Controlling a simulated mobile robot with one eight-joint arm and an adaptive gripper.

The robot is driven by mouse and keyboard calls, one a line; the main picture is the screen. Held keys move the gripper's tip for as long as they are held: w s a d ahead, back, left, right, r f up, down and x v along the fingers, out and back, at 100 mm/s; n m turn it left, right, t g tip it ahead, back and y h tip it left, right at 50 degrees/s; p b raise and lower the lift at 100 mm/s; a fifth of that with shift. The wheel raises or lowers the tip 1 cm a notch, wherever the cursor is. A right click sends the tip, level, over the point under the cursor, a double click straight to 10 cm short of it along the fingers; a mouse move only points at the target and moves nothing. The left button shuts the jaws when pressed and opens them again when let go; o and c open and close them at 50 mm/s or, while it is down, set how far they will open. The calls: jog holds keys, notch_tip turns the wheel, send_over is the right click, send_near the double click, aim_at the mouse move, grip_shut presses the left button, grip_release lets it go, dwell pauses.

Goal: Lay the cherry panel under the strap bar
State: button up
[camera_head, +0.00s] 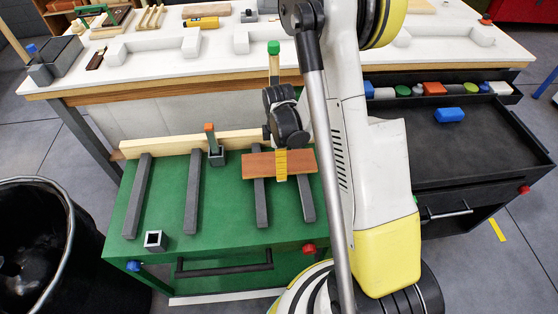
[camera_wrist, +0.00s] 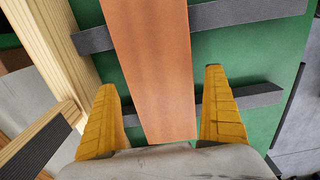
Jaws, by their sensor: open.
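The cherry panel (camera_head: 255,165), a flat reddish-brown board, appears over two dark grey bars on the green tabletop in the head view. In the wrist view the panel (camera_wrist: 155,60) runs lengthwise between my two yellow fingers. My gripper (camera_head: 281,165) is open, with one finger along each long side of the panel. The left finger shows a gap to the panel; the right finger stands close beside it. I cannot tell whether the panel touches the bars. I cannot tell which piece is the strap bar. An orange-topped upright (camera_head: 210,135) stands in a grey socket left of the panel.
A pale wooden rail (camera_head: 145,148) runs along the back of the green table (camera_head: 130,215). More grey bars (camera_head: 192,195) lie to the left, with open green surface around them. A small square socket (camera_head: 155,241) stands front left. A white workbench (camera_head: 110,58) is behind.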

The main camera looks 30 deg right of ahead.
notch_tip(320, 180, up, 12)
jog(key=shift+f, duration=0.15)
jog(key=shift+a, duration=0.1)
dwell(0.3)
jog(key=s+a+r+m+t, duration=0.7)
jog(key=s+a+r+m, duration=0.3)
jog(key=s+r+m, duration=0.3)
jog(key=shift+v, duration=1.05)
jog(key=shift+w, duration=0.15)
